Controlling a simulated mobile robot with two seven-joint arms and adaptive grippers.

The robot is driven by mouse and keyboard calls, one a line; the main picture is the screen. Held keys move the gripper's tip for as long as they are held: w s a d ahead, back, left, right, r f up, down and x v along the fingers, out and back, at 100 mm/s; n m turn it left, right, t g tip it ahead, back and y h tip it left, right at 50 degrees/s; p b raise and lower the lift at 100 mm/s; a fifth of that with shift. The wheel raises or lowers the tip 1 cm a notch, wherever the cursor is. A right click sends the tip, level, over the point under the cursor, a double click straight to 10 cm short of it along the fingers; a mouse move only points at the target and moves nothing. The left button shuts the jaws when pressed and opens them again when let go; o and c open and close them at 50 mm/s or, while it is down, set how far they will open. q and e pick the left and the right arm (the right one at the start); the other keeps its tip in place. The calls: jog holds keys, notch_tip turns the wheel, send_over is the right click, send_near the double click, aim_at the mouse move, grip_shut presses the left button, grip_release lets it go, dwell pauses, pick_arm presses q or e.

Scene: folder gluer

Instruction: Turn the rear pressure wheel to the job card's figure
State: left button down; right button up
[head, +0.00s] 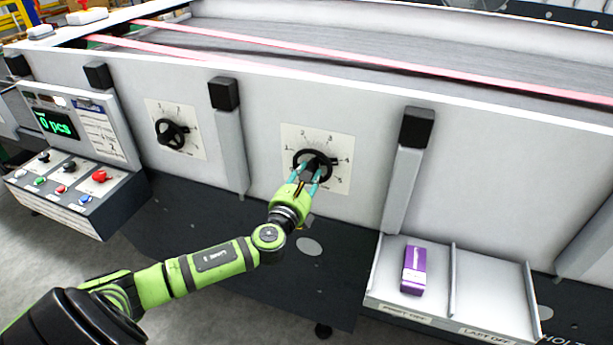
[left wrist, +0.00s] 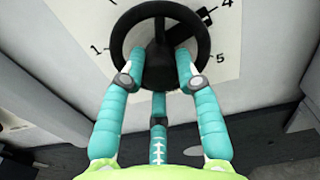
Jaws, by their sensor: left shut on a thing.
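A black handwheel (head: 312,152) sits on a white dial plate (head: 343,142) on the machine's side wall. My left gripper (head: 308,181) is at this wheel, its teal fingers shut on the lower part of the rim. In the left wrist view the wheel (left wrist: 160,10) has a black pointer (left wrist: 207,15) directed close to the 4; 1 and 5 also show on the plate. A second black wheel (head: 172,133) is on another dial plate further left. A white printed card (head: 100,130) is on the control panel, too small to read. My right gripper is out of view.
The control box (head: 75,195) with buttons and a green display (head: 56,125) stands at the left. A tray (head: 490,300) at the lower right holds a purple carton (head: 413,270). Posts with black caps (head: 417,127) flank the wheel.

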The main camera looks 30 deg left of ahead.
pick_arm(q)
jog(key=c, duration=0.9)
grip_release()
jog(key=shift+f, duration=0.1)
jog(key=v, duration=1.2)
